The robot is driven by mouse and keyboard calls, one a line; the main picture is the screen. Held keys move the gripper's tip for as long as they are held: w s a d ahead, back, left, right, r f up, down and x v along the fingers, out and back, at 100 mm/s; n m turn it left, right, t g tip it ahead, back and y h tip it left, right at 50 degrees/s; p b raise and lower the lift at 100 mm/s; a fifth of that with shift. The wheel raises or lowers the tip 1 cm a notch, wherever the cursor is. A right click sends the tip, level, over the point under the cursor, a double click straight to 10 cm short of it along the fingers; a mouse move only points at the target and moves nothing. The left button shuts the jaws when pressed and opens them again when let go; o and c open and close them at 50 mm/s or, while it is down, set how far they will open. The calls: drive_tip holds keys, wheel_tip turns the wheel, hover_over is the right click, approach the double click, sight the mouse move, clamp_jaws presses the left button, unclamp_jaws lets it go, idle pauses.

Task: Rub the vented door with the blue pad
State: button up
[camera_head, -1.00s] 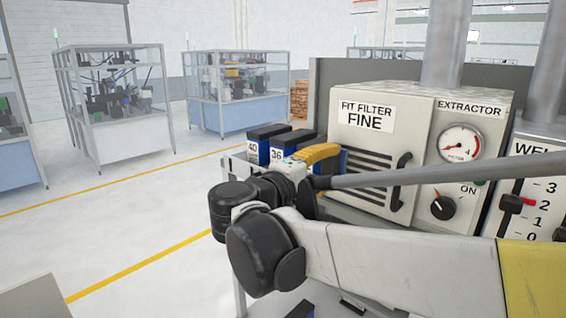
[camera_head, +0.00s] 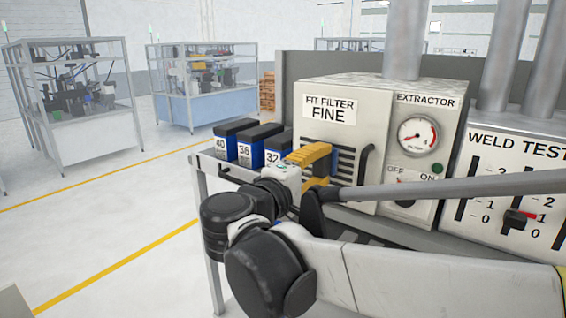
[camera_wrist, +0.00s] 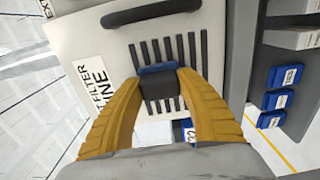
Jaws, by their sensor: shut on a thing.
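The vented door (camera_head: 345,125) is a pale panel on the extractor box, with a "FIT FILTER FINE" label, dark slots and a black handle (camera_head: 366,165). It also fills the middle of the wrist view (camera_wrist: 215,25). My gripper (camera_head: 318,152) has yellow fingers and is in front of the lower left of the slots. In the wrist view my gripper (camera_wrist: 165,72) is shut on a dark block with a blue edge, the blue pad (camera_wrist: 158,69).
A dial (camera_head: 417,135) and a knob (camera_head: 403,192) are right of the door. The weld tester (camera_head: 515,185) is further right.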

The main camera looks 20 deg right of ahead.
drive_tip(key=shift+a, duration=0.1)
drive_tip(key=shift+v, duration=2.95)
drive_tip(key=v, duration=0.3)
drive_tip(key=w+a+f+b, duration=0.2)
drive_tip(key=w+a+f, duration=0.25)
drive_tip(key=w, duration=0.25)
drive_tip(key=s+p+x, duration=0.1)
drive_tip(key=x, duration=0.5)
drive_tip(key=shift+w+d+f, duration=0.15)
drive_tip(key=shift+d+f, duration=0.25)
drive_tip(key=shift+d, duration=0.1)
